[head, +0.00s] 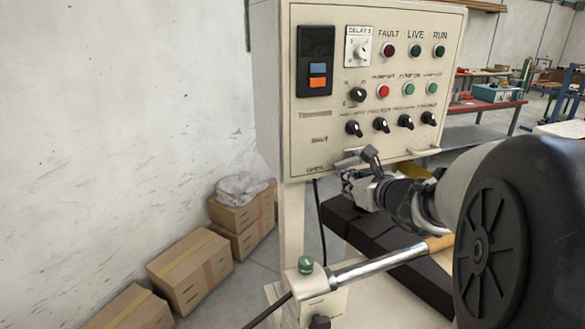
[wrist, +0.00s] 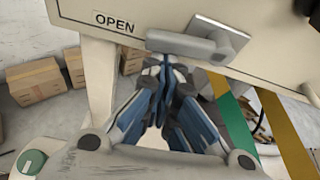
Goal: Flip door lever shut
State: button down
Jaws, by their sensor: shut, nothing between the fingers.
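The door lever (wrist: 185,46) is a grey bar on a square metal plate at the lower edge of the cream control panel (wrist: 270,20). In the wrist view its free end points left, just below and right of the OPEN label (wrist: 115,22). In the head view the lever (head: 350,160) is beside the OPEN label, with the SHUT label (head: 320,140) higher up. My gripper (wrist: 165,62) is shut and empty, its tips just below the bar's left part. I cannot tell whether they touch it. The gripper (head: 352,182) is partly hidden by my wrist in the head view.
Knobs and buttons (head: 383,91) cover the panel above the lever. A post (head: 291,225) carries the panel. Cardboard boxes (head: 190,268) stand by the left wall.

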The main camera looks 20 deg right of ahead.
aim_at(340, 166)
jog(key=r+m+y+p, duration=0.1)
jog(key=m+p, duration=0.1)
jog(key=p, duration=0.1)
jog(key=a+r+m+y+p, duration=0.1)
jog(key=r+m+p, duration=0.1)
jog(key=p, duration=0.1)
jog(key=shift+p, duration=0.4)
jog(key=shift+r, duration=0.2)
jog(key=shift+r+p, duration=0.1)
jog(key=shift+p, duration=0.35)
